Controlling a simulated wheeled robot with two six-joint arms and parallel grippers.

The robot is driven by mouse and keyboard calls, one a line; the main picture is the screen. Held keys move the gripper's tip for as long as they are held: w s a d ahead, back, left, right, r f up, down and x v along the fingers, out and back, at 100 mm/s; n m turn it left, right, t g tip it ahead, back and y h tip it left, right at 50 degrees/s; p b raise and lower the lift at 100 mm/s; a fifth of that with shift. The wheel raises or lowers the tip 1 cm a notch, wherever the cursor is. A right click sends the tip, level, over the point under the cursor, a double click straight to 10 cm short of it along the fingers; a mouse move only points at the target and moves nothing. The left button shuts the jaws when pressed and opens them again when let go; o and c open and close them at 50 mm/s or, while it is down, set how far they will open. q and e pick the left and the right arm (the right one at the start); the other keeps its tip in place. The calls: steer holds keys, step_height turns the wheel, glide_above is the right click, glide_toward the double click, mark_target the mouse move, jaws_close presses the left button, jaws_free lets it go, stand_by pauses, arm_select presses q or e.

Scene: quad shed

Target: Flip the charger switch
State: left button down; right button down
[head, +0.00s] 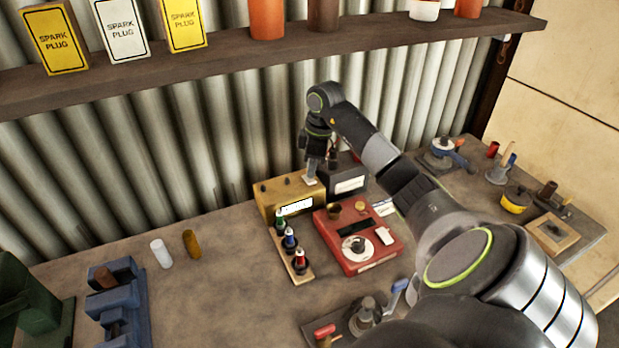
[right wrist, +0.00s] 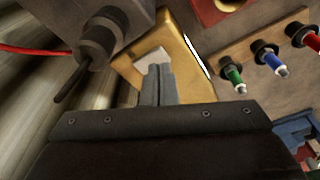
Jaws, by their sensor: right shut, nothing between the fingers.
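The charger (head: 279,194) is a yellow box with a white label on its front, standing at the back of the bench against the corrugated wall. It also shows in the right wrist view (right wrist: 185,50). A pale grey plate (head: 311,181), perhaps the switch, sits at its top right; it shows in the right wrist view (right wrist: 152,59) too. My right gripper (head: 312,172) is shut and empty, pointing down. Its fingertips (right wrist: 155,68) are at the plate and partly cover it; I cannot tell whether they touch. My left gripper is out of view.
A dark grey box (head: 346,181) stands right of the charger. In front are a red device (head: 345,257) and a wooden rack (head: 283,254) with green, blue and red-bodied pieces. A shelf (head: 220,54) runs above. The bench's left middle is mostly clear.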

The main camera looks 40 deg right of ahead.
mark_target(312, 181)
steer(key=shift+f+b, duration=0.55)
steer(key=shift+f, duration=0.3)
stand_by(0.6)
step_height(312, 181, up, 7)
steer(key=p, duration=0.6)
stand_by(0.7)
